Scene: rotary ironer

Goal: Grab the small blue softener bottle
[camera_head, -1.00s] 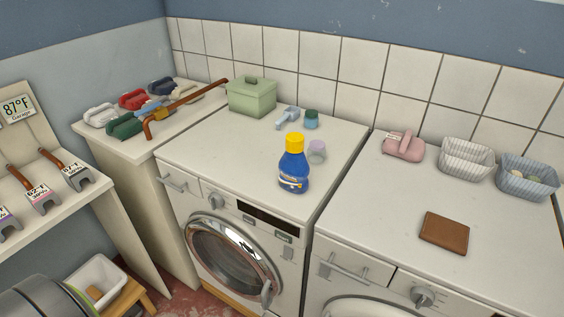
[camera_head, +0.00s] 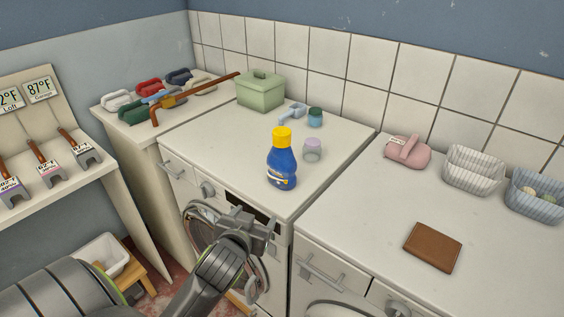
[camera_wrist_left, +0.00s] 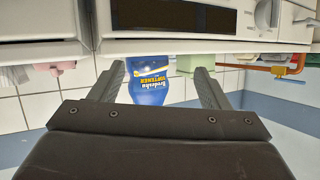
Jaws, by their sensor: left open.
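The small blue softener bottle (camera_head: 282,165) with a yellow cap stands upright near the front edge of the left washing machine's top (camera_head: 222,147). In the left wrist view the bottle (camera_wrist_left: 148,84) appears upside down between my finger tips, some distance beyond them, with "softener" on its label. My left gripper (camera_head: 245,218) is open and empty, in front of the machine, below and to the left of the bottle and apart from it. My right gripper is in neither view.
A lilac-capped jar (camera_head: 313,149) stands close to the bottle's right. A teal jar (camera_head: 315,117), a light-blue item (camera_head: 291,114) and a green box (camera_head: 261,91) are behind. A brown wallet (camera_head: 433,247) lies on the right machine. Clear top surrounds the bottle's left.

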